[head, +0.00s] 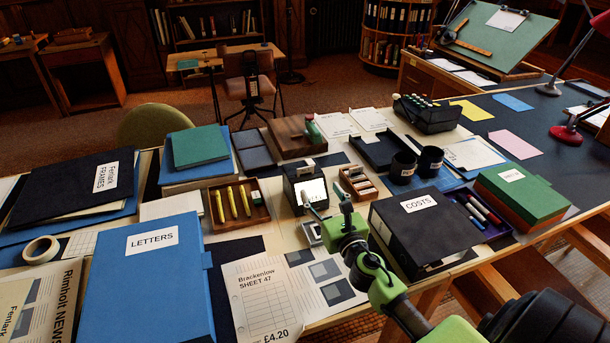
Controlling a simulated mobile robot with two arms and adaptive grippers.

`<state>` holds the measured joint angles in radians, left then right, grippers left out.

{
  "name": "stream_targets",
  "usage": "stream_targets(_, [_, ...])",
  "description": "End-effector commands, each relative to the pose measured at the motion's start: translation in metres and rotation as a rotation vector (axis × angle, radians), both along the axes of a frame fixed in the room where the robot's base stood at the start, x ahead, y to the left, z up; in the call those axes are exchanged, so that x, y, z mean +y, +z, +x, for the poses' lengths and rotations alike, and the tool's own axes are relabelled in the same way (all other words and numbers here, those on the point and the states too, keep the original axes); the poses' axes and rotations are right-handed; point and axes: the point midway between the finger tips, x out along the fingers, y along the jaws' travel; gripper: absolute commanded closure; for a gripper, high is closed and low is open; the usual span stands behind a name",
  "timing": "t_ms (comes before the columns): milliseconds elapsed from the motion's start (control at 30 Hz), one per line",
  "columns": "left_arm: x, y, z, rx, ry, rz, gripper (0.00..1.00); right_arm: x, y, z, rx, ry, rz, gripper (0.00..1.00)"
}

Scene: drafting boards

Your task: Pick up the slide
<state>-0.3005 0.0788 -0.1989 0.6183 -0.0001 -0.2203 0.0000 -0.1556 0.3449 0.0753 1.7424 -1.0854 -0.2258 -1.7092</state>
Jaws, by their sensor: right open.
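My right gripper (326,206) reaches in from the lower right on its green arm. It is open, above the table's front part, with its fingers just in front of a small black box with a bright white panel (313,192). A small grey-framed flat piece (312,233), which looks like the slide, lies on the table just left of the gripper's wrist. The gripper partly covers it, and I cannot tell whether they touch. A small wooden rack (357,183) with pale pieces stands behind and to the right. My left gripper is out of view.
A black COSTS box (425,232) stands close on the right. A blue LETTERS box (155,280) and a tray of yellow items (239,205) are on the left. Printed sheets (262,300) lie in front. Two black cups (430,161) stand behind.

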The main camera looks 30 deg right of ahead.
Motion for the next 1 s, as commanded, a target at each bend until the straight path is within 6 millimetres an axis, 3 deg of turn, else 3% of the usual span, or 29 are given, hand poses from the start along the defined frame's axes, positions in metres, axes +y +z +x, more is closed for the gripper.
stream_targets(133, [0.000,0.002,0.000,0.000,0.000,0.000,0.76,-0.006,0.001,0.027,-0.001,0.000,0.002,0.43])
stream_targets(433, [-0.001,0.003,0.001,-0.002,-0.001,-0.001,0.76,-0.010,0.001,0.049,0.000,0.000,0.002,0.43])
stream_targets(700, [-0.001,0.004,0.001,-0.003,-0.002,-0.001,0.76,-0.015,0.003,0.086,-0.001,-0.001,0.004,0.43])
stream_targets(1000, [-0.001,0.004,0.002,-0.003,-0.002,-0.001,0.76,-0.017,0.003,0.095,0.001,0.001,0.001,0.43])
